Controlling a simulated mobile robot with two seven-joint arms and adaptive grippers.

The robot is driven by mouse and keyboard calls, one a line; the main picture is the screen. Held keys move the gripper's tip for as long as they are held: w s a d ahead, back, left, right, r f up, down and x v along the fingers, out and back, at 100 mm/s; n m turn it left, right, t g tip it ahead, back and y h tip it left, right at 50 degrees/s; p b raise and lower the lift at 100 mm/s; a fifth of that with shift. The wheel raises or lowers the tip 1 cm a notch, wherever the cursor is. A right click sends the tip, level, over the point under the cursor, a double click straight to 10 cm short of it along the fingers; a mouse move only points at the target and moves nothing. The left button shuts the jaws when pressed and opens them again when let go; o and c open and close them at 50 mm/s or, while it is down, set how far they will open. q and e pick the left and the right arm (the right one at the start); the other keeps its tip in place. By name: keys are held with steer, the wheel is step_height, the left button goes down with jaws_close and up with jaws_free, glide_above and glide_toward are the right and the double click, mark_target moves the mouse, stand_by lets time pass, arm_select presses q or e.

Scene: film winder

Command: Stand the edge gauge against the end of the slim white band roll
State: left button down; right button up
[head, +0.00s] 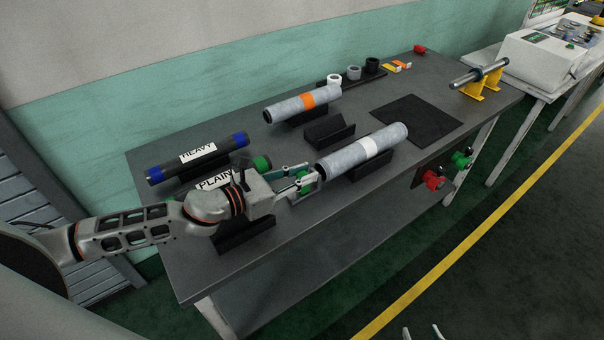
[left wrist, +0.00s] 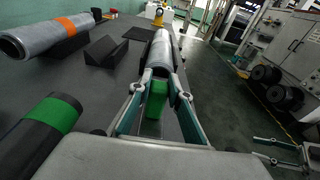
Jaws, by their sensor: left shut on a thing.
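The white band roll (head: 345,158) is a grey film roll with a white band, lying in a black cradle near the table's front edge. Its near end also shows in the left wrist view (left wrist: 162,52). My left gripper (head: 312,180) is at that end, shut on the green edge gauge (left wrist: 156,98). The gauge stands upright between the fingers, right in front of the roll's end; I cannot tell whether they touch. In the head view the fingers hide most of the gauge. My right gripper (head: 421,333) shows only its fingertips, apart and empty, low beyond the table's front.
An orange band roll (head: 290,107) lies in a cradle behind. An empty black cradle (head: 329,133) is between. HEAVY (head: 170,171) and PLAIN (head: 262,163) tubes lie at the left, by my left arm. A dark mat (head: 417,120) lies clear at the right.

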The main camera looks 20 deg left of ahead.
arm_select(q)
steer(key=shift+w+d+p, duration=0.3)
steer(key=shift+w+d, duration=0.1)
steer(key=shift+w, duration=0.15)
stand_by(0.4)
steer(key=shift+f, duration=0.2)
stand_by(0.4)
steer(key=c, duration=1.8)
jaws_free()
steer(key=shift+s+a, duration=0.25)
steer(key=shift+s, duration=0.1)
steer(key=shift+v, duration=5.55)
steer(key=shift+s, duration=0.1)
